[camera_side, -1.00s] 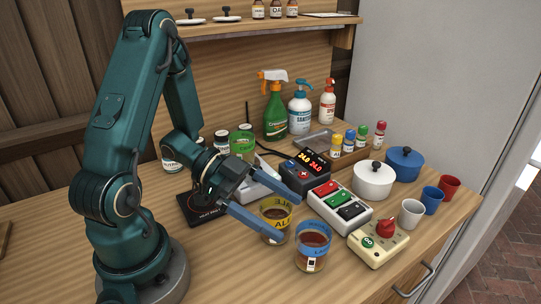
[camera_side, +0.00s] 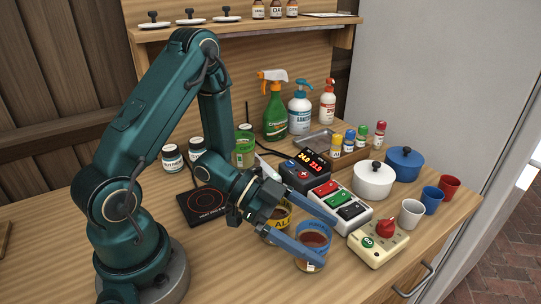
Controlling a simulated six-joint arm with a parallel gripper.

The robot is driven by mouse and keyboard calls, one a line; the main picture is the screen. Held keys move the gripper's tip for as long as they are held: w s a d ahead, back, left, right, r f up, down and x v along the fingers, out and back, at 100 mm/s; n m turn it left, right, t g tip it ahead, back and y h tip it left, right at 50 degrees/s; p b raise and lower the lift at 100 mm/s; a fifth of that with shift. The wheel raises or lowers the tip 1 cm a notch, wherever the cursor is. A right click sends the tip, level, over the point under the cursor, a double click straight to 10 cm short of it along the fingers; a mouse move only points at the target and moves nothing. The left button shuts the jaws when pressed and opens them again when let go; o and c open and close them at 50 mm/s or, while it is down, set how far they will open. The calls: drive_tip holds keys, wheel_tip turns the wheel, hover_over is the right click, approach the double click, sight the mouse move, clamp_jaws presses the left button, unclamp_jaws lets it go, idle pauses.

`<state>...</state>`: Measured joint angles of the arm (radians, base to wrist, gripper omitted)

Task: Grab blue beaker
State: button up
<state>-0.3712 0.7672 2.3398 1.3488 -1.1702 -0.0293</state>
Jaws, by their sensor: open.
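The blue beaker (camera_side: 314,239) is a clear glass with a blue band and brown liquid, standing upright near the front of the bench. My gripper (camera_side: 324,243) is open, with its two blue fingers pointing right. The near finger passes across the front of the blue beaker and hides part of it; the far finger reaches behind it. I cannot tell whether either finger touches the glass. A yellow-banded beaker (camera_side: 284,216) with brown liquid stands just behind and left, partly hidden by my gripper.
A three-button box (camera_side: 337,204) and a cream box with a red knob (camera_side: 378,243) stand close to the right. A black hot plate (camera_side: 203,203) lies left. White pot (camera_side: 372,181), blue pot (camera_side: 404,163) and several cups are farther right. The front bench is clear.

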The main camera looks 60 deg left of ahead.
drive_tip(key=c, duration=1.5)
drive_tip(key=shift+c, duration=0.2)
drive_tip(key=shift+r, duration=0.3)
